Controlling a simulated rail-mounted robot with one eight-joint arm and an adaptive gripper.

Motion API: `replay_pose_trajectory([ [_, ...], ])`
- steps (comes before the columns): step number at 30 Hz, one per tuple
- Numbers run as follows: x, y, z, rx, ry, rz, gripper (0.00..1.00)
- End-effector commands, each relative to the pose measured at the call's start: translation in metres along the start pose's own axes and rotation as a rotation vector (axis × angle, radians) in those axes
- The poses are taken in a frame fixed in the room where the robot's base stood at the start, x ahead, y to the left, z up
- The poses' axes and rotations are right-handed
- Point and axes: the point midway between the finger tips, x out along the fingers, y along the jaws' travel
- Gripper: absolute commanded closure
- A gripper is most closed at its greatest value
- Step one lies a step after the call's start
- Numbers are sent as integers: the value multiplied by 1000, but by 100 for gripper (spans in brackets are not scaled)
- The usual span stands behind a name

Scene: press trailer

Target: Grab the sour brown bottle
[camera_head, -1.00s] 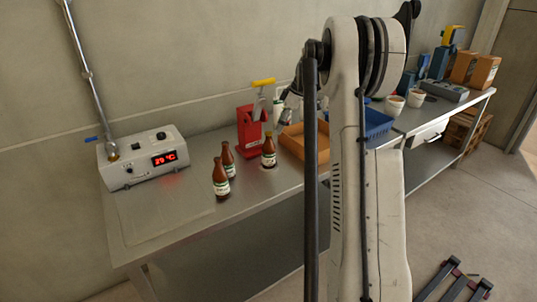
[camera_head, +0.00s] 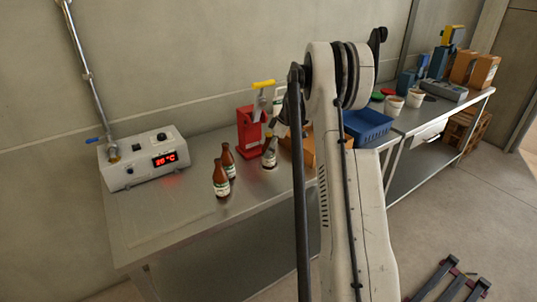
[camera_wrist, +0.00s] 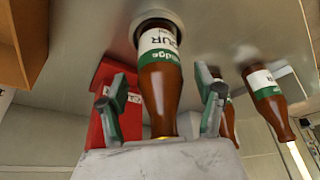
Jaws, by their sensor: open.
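A brown bottle (camera_wrist: 160,85) with a white and green label ending in "OUR" stands between my gripper's two fingers in the wrist view. My gripper (camera_wrist: 164,88) is open, with one finger on each side of the bottle; I cannot tell whether they touch it. In the head view, my gripper (camera_head: 271,143) is at this bottle (camera_head: 268,162) and covers its upper part. Two more brown bottles, a front one (camera_head: 220,180) and a back one (camera_head: 228,160), stand to the left on the metal table. They are at the right in the wrist view (camera_wrist: 268,90).
A red capping press (camera_head: 248,132) with a yellow handle stands just behind the bottle. A heater box (camera_head: 144,160) is at the left. The table's front left (camera_head: 165,215) is clear.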

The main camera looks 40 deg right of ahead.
Motion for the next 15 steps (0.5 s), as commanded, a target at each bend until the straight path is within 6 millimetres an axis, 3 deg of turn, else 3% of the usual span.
replay_pose_trajectory([
  [3,13,0,-1,-1,0,0,34],
  [10,16,0,0,0,0,0,34],
  [15,16,0,0,0,0,0,55],
])
